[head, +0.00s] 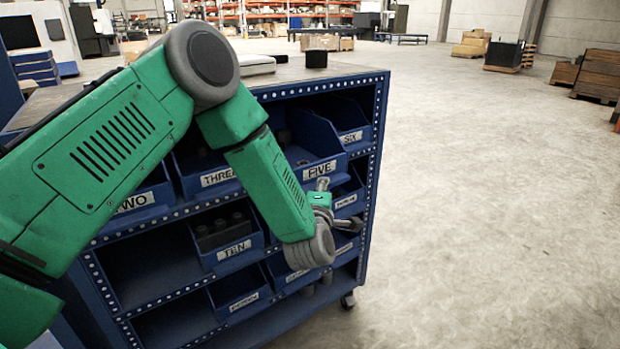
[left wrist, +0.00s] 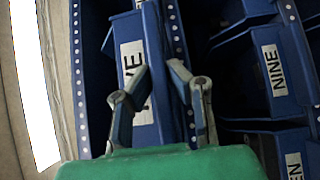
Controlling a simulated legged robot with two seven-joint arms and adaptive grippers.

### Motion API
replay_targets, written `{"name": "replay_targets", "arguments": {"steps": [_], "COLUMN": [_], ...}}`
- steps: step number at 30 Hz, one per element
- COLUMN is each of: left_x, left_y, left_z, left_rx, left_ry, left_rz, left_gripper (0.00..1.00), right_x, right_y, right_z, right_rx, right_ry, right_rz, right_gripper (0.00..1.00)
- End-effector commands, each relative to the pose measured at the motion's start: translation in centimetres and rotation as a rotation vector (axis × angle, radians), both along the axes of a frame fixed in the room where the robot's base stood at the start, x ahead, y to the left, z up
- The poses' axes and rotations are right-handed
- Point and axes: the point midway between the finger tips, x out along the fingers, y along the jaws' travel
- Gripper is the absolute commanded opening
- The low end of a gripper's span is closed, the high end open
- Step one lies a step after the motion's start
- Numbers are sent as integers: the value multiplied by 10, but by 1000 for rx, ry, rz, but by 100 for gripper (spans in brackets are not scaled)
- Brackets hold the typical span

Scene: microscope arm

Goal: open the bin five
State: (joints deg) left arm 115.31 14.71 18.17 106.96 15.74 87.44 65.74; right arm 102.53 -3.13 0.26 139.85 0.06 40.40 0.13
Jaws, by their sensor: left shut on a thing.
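Bin five (head: 320,170) is a blue bin with a white FIVE label in the upper row of the blue shelf cart. In the head view its front stands out beyond the labels of its neighbours, so it looks partly pulled out. My left gripper (head: 321,192) is at its front, just below the label. In the left wrist view my left gripper (left wrist: 158,95) has its two fingers either side of the bin's front, beside the label (left wrist: 134,75), and is shut on it. The exact contact is partly hidden by the fingers. My right gripper is not in view.
The blue cart's frame (head: 376,150) with rivet-like holes stands right of the bins. Bin six (head: 350,137), bin three (head: 217,178) and bin ten (head: 235,249) are nearby. Bin nine (left wrist: 273,70) shows in the left wrist view. Open concrete floor (head: 480,220) lies to the right.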

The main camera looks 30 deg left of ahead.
Motion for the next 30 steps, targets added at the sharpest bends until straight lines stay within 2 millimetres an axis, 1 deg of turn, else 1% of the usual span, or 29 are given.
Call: {"name": "replay_targets", "arguments": {"steps": [1,3,9,14,24,25,26,27,30], "left_x": [-5,-10,-18,-21,-21,-21,-21,-21,-21], "left_y": [-9,-20,-39,-45,-46,-46,-46,-46,-46], "left_z": [-5,-5,-5,-5,-5,-6,-5,-5,-4], "left_rx": [-1,-1,0,-1,0,0,0,0,0], "left_ry": [11,12,11,12,13,13,12,12,8], "left_rz": [-2,-2,0,2,3,3,3,2,2], "left_gripper": [0,0,0,0,0,20,30,33,33], "right_x": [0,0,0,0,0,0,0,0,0], "right_y": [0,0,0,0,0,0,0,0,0], "right_z": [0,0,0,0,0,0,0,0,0], "right_rx": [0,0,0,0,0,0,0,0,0], "right_ry": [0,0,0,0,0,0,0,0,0], "right_rz": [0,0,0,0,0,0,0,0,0], "right_gripper": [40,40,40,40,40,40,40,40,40]}}
